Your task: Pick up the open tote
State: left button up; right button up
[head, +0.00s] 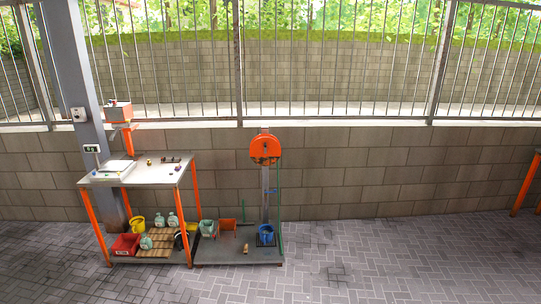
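A red open-topped bin (122,252), which looks like the open tote, sits at the left end of the lower shelf (150,259) of an orange-legged workbench (146,172). It is small in the head view and its contents are unclear. A smaller orange-red container or stand (227,225) is on the low grey platform to the right; I cannot tell whether it is open on top. Neither of my grippers shows in the head view.
A yellow bucket (137,222) and several pale jugs (146,242) crowd the bin. An orange-headed machine (265,149) and a blue bucket (266,235) stand on the platform (235,254). A grey post (72,80) rises behind the bench. Paved floor (390,260) is clear in front and right.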

aim_at(207, 231)
jog(key=i, duration=1.95)
jog(key=u, duration=0.6)
jog(key=i, duration=2)
jog(key=u, duration=0.9)
jog(key=i, duration=1.05)
jog(key=u, duration=0.3)
